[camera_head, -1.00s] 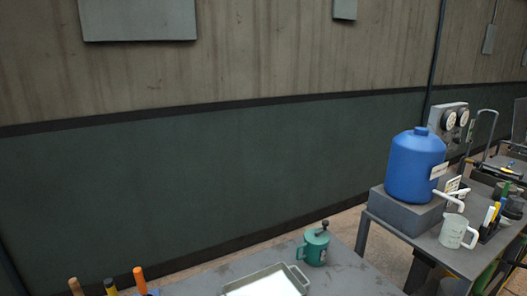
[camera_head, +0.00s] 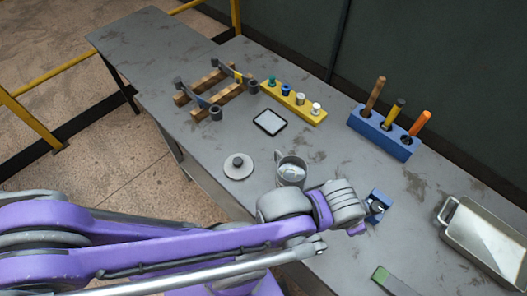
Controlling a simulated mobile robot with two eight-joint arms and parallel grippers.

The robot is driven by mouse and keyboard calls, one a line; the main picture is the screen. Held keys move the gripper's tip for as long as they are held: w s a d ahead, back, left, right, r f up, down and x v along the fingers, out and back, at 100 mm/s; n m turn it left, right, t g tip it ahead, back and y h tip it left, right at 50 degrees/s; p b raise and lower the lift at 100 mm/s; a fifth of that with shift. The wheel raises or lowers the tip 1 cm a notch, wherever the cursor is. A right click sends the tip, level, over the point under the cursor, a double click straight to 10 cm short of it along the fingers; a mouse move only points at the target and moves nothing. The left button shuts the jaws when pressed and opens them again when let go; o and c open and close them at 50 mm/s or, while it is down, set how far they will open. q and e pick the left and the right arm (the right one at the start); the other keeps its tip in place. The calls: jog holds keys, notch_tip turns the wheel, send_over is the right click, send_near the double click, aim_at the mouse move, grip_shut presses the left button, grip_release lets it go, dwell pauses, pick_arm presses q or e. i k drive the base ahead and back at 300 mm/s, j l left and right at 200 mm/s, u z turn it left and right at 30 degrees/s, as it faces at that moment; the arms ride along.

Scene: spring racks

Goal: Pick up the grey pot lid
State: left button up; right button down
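The grey pot lid (camera_head: 238,167), round and flat with a dark knob on top, lies on the grey table near its front edge. A grey metal mug or pot (camera_head: 291,171) stands just right of it, with a handle on its upper left. My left arm, purple and grey, comes in from the left across the bottom. Its wrist is over the table, right of and nearer than the lid, apart from it. Only a small purple part shows at its end, perhaps of my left gripper (camera_head: 356,229); its fingers are hidden. My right gripper is not in view.
Behind the lid lie a dark-framed tablet (camera_head: 270,122), a wooden rack (camera_head: 217,89) and a yellow peg strip (camera_head: 291,103). A blue holder (camera_head: 383,134) with handled tools, a small blue item (camera_head: 377,204) and a metal tray (camera_head: 482,240) are to the right. The table's left end is clear.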

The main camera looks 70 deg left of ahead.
aim_at(238, 166)
jog(key=k+j+u, duration=0.2)
jog(key=k, duration=0.45)
jog(key=l+u, duration=0.1)
jog(key=u, duration=1.6)
jog(key=i+l+u, duration=0.1)
jog(key=i+u, duration=0.2)
jog(key=i+l+u, duration=0.25)
jog(key=k+j, duration=0.05)
jog(key=j, duration=0.05)
